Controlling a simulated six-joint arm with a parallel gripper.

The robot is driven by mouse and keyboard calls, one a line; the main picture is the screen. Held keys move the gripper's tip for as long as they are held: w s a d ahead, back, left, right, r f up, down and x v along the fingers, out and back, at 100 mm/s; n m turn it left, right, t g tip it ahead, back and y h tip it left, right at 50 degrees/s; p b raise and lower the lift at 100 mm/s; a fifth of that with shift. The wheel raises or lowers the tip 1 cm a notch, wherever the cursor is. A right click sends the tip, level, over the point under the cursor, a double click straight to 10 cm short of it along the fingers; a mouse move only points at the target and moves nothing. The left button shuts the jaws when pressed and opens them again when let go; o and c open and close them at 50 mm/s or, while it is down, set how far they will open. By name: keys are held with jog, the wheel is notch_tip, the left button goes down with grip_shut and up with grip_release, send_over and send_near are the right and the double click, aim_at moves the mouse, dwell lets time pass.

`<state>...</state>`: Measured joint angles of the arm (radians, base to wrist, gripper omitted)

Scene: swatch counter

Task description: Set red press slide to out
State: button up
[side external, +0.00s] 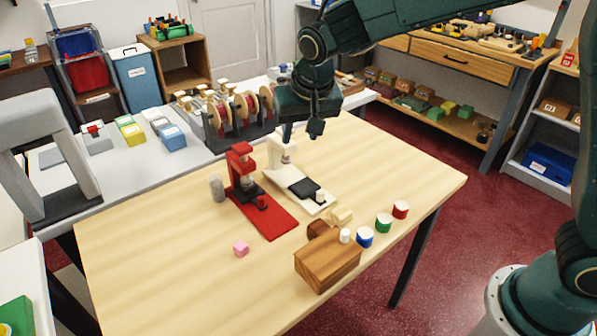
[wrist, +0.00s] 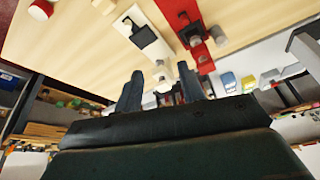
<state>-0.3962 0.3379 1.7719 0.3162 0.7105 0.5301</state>
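The red press (side external: 241,160) stands upright on the table, with its long red base (side external: 275,220) running toward the front right. Its dark slide (side external: 248,193) with a red knob (side external: 262,202) sits at the press end of the base, close to the column. In the wrist view the red press's slide (wrist: 191,33) is upper right of the fingers. My gripper (side external: 300,133) hangs in the air near the top of the white press, right of the red press. In the wrist view my gripper's fingers (wrist: 161,84) are apart with nothing held between them.
The white press (side external: 283,153) has its black slide (side external: 304,187) farther along its base. A grey cylinder (side external: 217,187) stands left of the red press. The table's left part is clear.

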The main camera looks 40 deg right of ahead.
jog(key=m, duration=0.1)
send_near(261, 198)
notch_tip(261, 198, up, 4)
jog(key=s+a, duration=0.1)
jog(key=a, duration=0.1)
jog(key=shift+s+d+h, duration=0.2)
jog(key=shift+h, duration=0.2)
jog(key=shift+f, duration=0.1)
jog(key=x, duration=1.3)
jog(key=shift+d+f, duration=0.1)
jog(key=shift+f, duration=0.1)
grip_shut()
